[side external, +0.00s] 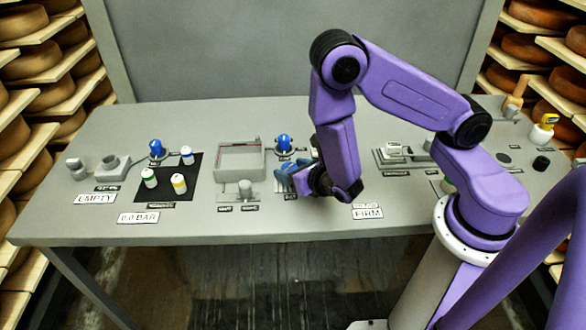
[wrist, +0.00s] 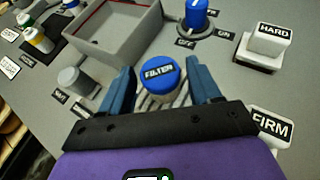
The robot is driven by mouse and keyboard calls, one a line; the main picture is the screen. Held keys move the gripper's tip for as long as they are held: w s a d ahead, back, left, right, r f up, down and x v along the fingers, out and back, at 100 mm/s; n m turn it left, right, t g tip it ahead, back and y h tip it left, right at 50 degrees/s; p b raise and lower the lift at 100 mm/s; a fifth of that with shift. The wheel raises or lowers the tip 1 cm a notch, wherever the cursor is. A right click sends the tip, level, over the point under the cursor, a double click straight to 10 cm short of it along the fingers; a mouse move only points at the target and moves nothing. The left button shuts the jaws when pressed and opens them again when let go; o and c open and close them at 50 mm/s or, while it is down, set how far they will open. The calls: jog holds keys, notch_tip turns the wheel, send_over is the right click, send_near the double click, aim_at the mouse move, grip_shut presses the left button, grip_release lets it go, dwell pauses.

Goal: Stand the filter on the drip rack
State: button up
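The filter (wrist: 160,76) shows in the wrist view as a white cylinder with a blue cap labelled FILTER. It appears upright over a pale slatted piece, which looks like the drip rack (wrist: 148,103); I cannot tell whether its base touches the slats. My gripper (wrist: 161,78) is open, with one blue finger on each side of the filter and a small gap at both sides. In the side view my gripper (side external: 290,178) is low over the table, right of the grey box. My arm hides most of the filter and rack there.
A grey open box (side external: 240,158) and a blue knob (side external: 284,142) stand close by. A white HARD block (wrist: 270,42) and a FIRM sign (side external: 368,212) are nearby. Several small bottles stand on a black mat (side external: 160,197) at the left. The table's front strip is mostly clear.

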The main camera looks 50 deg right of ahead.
dwell(0.3)
jog(key=shift+r, duration=0.2)
jog(key=v, duration=1.2)
jog(key=s+d+r+m+g+h, duration=0.4)
jog(key=s+d+r+m+g, duration=0.25)
jog(key=m, duration=0.75)
jog(key=s+a+r+m+g+y, duration=0.4)
jog(key=s+m+g+y, duration=0.2)
jog(key=s+m, duration=0.1)
jog(key=shift+s+r+y, duration=0.25)
jog(key=shift+r+y, duration=0.15)
